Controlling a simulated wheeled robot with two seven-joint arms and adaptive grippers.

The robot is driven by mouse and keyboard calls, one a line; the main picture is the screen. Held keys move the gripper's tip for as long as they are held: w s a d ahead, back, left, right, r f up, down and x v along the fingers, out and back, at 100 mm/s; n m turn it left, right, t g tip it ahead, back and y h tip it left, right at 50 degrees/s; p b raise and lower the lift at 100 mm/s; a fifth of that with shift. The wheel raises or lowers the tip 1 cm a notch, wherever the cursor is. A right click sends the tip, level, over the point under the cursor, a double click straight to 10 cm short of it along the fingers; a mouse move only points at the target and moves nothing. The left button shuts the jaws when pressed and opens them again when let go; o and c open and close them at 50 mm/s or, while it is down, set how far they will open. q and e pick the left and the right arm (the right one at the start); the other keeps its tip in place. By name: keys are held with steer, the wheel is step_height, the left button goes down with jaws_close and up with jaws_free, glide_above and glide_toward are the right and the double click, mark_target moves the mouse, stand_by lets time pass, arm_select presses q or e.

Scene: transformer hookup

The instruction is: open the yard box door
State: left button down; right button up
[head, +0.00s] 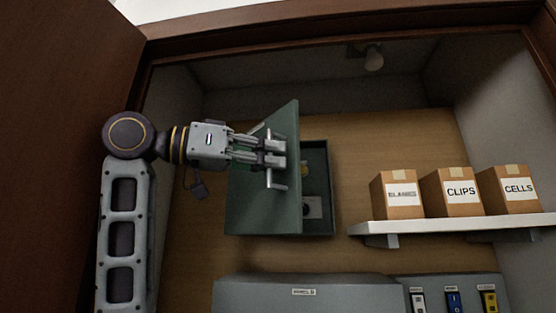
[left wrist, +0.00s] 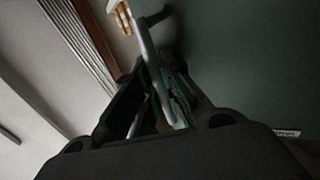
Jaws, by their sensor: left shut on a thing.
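The yard box (head: 317,185) is a green box on the wooden back wall in the head view. Its green door (head: 265,205) stands partly open, swung out to the left, and part of the inside shows. My left gripper (head: 275,153) is shut on the door's pale bar handle (head: 269,178). In the left wrist view the handle (left wrist: 147,55) runs between the fingers (left wrist: 155,105), with the dark green door face (left wrist: 245,60) to the right. My right gripper is in neither view.
A white shelf (head: 450,224) with three cardboard boxes (head: 460,192) is to the right. A grey cabinet (head: 300,294) and a switch panel (head: 450,285) stand below. A brown door panel (head: 60,120) is at the far left. A lamp (head: 373,60) hangs above.

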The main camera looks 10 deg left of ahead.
arm_select(q)
steer(key=shift+s+a, duration=0.2)
steer(key=shift+a, duration=0.05)
steer(key=c, duration=1.5)
jaws_free()
steer(key=shift+r, duration=0.25)
glide_toward(290, 112)
steer(key=shift+x, duration=2.65)
jaws_close()
